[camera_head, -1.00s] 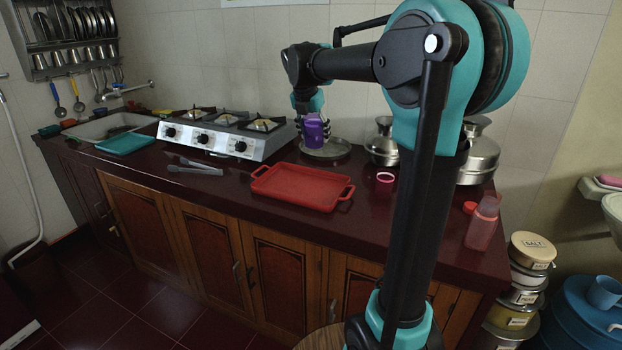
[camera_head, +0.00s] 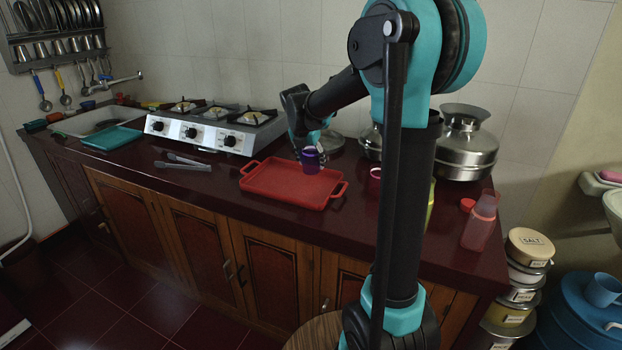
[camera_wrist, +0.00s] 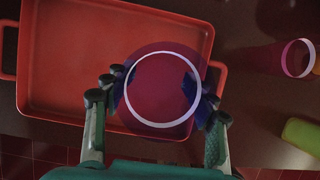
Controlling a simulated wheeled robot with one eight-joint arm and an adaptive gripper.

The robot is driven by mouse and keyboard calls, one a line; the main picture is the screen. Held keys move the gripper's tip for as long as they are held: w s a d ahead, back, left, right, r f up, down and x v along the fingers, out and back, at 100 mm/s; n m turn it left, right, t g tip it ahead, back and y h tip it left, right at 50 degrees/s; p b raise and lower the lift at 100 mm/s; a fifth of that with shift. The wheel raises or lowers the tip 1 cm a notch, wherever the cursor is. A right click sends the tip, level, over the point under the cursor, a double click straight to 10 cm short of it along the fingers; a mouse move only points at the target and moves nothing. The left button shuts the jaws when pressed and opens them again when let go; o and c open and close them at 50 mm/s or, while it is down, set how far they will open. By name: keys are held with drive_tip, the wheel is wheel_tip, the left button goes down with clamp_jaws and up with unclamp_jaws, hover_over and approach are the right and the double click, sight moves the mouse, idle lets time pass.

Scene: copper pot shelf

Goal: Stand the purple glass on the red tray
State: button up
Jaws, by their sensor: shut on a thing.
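The purple glass (camera_head: 311,161) is upright in my gripper (camera_head: 308,153), at the right part of the red tray (camera_head: 284,203). In the wrist view the glass (camera_wrist: 163,56) shows from above with a pale rim, and the fingers of my gripper (camera_wrist: 160,85) close on it from both sides. Beneath it lies the right part of the tray (camera_wrist: 50,95). I cannot tell whether the base of the glass touches the tray.
A pink-red cup (camera_head: 375,174) stands right of the tray, partly behind my arm; a yellow-green thing (camera_wrist: 301,134) is near it. Metal tongs (camera_head: 183,164) lie to the left. The stove (camera_head: 205,135) is behind.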

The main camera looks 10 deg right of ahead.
sight(308, 163)
drive_tip(key=shift+f, duration=3.35)
drive_tip(key=o, duration=1.2)
drive_tip(key=shift+f, duration=0.1)
drive_tip(key=shift+o, duration=0.2)
drive_tip(key=v, duration=1.2)
